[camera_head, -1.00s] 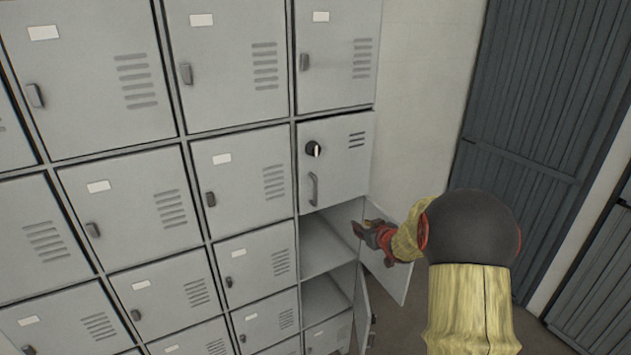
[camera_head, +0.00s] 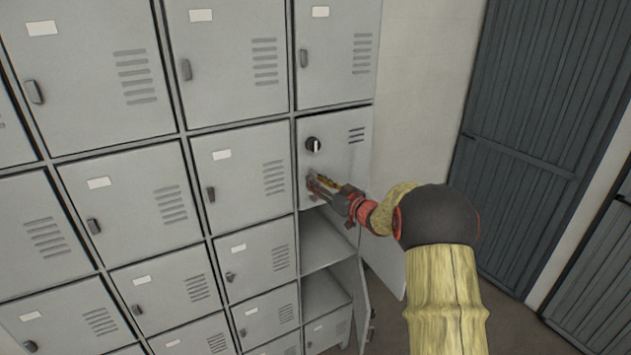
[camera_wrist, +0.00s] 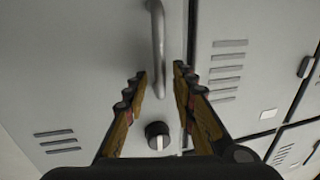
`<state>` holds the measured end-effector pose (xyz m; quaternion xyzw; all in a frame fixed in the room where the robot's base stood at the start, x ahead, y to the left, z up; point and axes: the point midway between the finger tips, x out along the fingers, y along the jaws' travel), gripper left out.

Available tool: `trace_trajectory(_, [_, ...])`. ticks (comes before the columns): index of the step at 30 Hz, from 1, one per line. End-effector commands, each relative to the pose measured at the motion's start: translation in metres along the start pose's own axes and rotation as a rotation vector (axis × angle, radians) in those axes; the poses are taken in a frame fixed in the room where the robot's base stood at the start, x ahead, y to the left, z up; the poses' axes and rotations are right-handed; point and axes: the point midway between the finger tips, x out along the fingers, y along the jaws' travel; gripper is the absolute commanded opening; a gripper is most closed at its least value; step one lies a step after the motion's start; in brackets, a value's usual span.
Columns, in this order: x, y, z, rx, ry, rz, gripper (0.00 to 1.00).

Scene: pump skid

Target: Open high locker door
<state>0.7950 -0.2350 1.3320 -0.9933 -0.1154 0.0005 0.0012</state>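The high locker door (camera_head: 345,135) is a light grey door in the right column, with vent slots, a round black knob (camera_head: 313,145) and a metal bar handle below it. It looks shut. My gripper (camera_head: 312,183) is in front of the handle, which is mostly hidden behind the fingers in the head view. In the wrist view, the bar handle (camera_wrist: 158,45) shows in the gap between the two spread fingertips (camera_wrist: 160,72). I cannot tell whether the fingers touch it. The knob also shows in the wrist view (camera_wrist: 157,135).
Below this door are two open compartments (camera_head: 325,245), with a door (camera_head: 365,305) swung out at the lower one. Other grey lockers (camera_head: 240,180) fill the wall to the left. A pale wall (camera_head: 425,90) and dark ribbed doors (camera_head: 530,130) stand to the right.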

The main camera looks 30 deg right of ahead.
Motion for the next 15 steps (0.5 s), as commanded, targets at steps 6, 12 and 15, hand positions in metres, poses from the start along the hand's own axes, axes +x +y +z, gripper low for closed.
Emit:
trace_trajectory(6, [0.012, -0.0003, -0.0003, 0.0, 0.001, 0.0, 0.26])
trace_trajectory(12, [0.0121, -0.0002, -0.0002, 0.0, 0.001, 0.0, 0.26])
trace_trajectory(15, [0.012, -0.0002, -0.0002, 0.0, 0.001, 0.0, 0.22])
